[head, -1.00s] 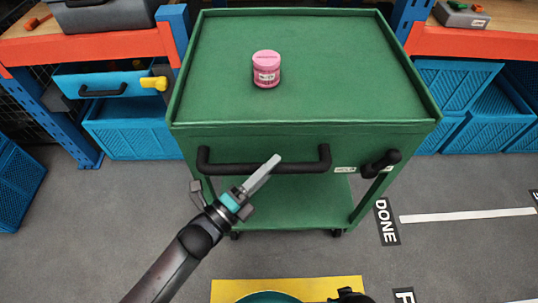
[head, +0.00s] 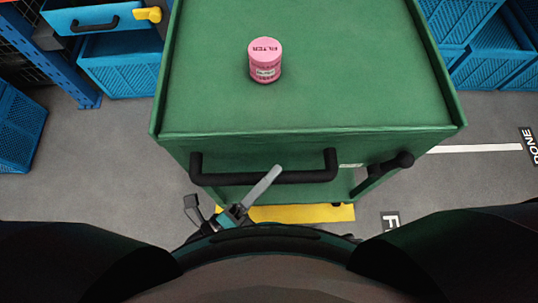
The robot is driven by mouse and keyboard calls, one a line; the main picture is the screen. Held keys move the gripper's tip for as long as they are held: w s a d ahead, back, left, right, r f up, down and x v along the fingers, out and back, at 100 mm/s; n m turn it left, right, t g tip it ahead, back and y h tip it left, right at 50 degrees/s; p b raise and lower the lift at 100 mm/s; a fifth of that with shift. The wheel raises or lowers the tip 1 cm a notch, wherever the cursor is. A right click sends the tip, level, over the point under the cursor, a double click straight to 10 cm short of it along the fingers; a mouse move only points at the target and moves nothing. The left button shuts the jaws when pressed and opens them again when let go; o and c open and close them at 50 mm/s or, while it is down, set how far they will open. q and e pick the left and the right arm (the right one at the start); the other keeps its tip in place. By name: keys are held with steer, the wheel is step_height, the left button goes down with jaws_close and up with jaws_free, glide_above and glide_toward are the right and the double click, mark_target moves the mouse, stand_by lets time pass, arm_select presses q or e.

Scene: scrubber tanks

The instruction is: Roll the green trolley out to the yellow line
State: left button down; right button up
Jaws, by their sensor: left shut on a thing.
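The green trolley (head: 320,75) stands in front of me, its black front handle (head: 300,175) facing me. A pink jar (head: 265,62) stands upright on its top tray. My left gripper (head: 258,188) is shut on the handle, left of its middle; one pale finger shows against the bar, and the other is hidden. A yellow floor marking (head: 300,213) shows just below the trolley's front lower edge, partly covered by my body; a front caster seems to be at its far edge. My right gripper is not in view.
Blue crates (head: 120,65) stand at the left, and more blue crates (head: 490,50) at the right. A blue drawer (head: 95,18) juts out at the upper left. White line (head: 475,149) and black labels lie on grey floor right of the trolley, where the floor is clear.

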arm_select(q)
steer(key=shift+s, duration=0.2)
steer(key=c, duration=0.6)
jaws_free()
steer(key=v, duration=1.5)
steer(key=shift+f, duration=0.15)
